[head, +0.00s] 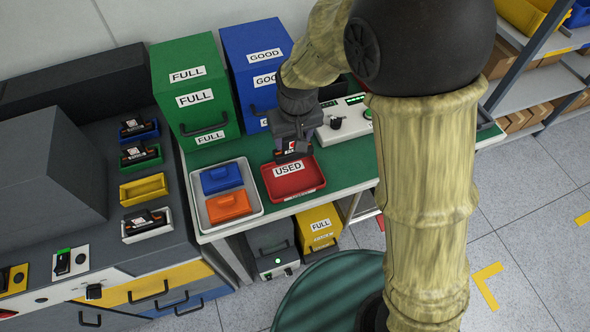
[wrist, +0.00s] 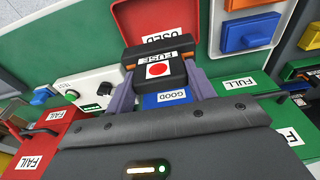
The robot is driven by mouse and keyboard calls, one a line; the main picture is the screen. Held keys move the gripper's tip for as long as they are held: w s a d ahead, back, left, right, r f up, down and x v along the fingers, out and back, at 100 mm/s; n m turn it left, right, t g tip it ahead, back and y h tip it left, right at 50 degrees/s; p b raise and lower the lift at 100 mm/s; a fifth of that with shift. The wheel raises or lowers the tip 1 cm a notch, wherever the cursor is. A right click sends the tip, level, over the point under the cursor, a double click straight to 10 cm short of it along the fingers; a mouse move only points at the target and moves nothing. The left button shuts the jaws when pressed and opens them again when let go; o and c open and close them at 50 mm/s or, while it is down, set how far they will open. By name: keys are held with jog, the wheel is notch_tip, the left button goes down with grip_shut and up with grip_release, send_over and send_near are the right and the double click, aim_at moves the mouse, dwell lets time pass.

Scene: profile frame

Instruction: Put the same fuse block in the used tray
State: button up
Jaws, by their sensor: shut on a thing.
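My gripper (head: 293,140) is shut on a black and orange fuse block (wrist: 154,72) that bears a FUSE label and a red dot. In the wrist view the block sits between the two grey-purple fingers. The red used tray (head: 295,184) lies on the green bench with its USED label facing the front. The gripper and block are at the tray's back side in the head view; the tray also shows beyond the block in the wrist view (wrist: 190,17). I cannot tell whether the block touches the tray.
A white tray (head: 256,208) with a blue and an orange piece stands left of the used tray. Green FULL (head: 195,90) and blue GOOD (head: 248,40) bins stand behind. A control box with a knob (head: 335,122) is at right. Coloured holders (head: 143,188), some with fuse blocks, are at left.

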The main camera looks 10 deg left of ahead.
aim_at(292, 150)
jog(key=shift+s+a, duration=0.1)
jog(key=shift+s, duration=0.25)
jog(key=shift+s+f, duration=0.15)
jog(key=shift+s, duration=0.05)
jog(key=f, duration=0.6)
jog(key=shift+w, duration=0.2)
jog(key=shift+f, duration=1.8)
jog(key=shift+f, duration=0.2)
jog(key=o, duration=1)
jog(key=shift+r, duration=0.1)
